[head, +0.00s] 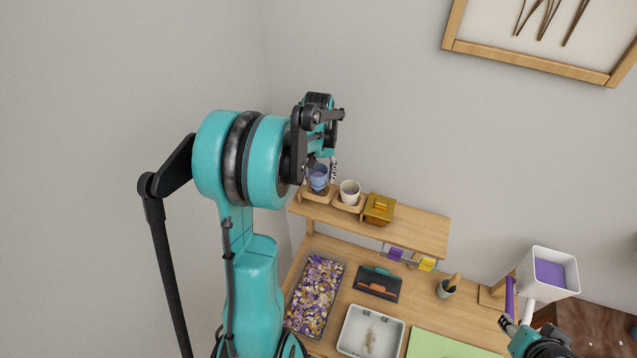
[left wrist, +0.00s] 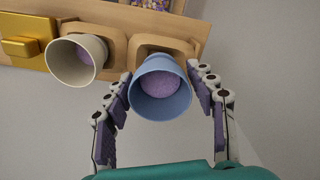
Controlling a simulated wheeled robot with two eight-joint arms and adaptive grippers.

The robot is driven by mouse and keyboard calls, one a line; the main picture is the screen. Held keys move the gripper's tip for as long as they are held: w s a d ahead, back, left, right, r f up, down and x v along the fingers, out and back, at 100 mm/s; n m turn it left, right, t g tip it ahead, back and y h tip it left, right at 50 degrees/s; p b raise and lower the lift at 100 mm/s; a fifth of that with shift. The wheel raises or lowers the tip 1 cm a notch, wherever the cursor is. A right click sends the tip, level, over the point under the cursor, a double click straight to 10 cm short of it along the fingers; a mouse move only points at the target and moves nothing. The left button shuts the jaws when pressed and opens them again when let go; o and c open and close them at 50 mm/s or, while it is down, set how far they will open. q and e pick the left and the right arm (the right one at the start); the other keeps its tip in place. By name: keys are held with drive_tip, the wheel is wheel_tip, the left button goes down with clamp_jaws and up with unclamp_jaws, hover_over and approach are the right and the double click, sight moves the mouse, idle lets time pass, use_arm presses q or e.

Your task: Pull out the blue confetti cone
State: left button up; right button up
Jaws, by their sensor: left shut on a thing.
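The blue confetti cone (head: 318,178) holds purple confetti and sits at the left end of the raised shelf, in a wooden holder (head: 318,195). In the left wrist view the blue cone (left wrist: 160,100) stands with its mouth towards the camera, its holder partly behind it. My left gripper (left wrist: 161,78) is shut on it, one purple-padded finger on each side. A cream cone (head: 349,191) with purple confetti stands in the neighbouring holder (head: 348,205). My right gripper (head: 508,322) is at the lower right, small and partly cut off; its jaws are unclear.
A gold box (head: 379,209) stands on the shelf (head: 425,228) beside the cream cone. On the bench below are a confetti tray (head: 315,292), a dark tool holder (head: 377,284), a white tray (head: 370,332) and a green mat (head: 440,347). A white hopper (head: 549,272) stands at the right.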

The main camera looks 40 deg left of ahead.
use_arm(q)
drive_tip(key=shift+r+p, duration=1.3)
drive_tip(key=shift+r, duration=1)
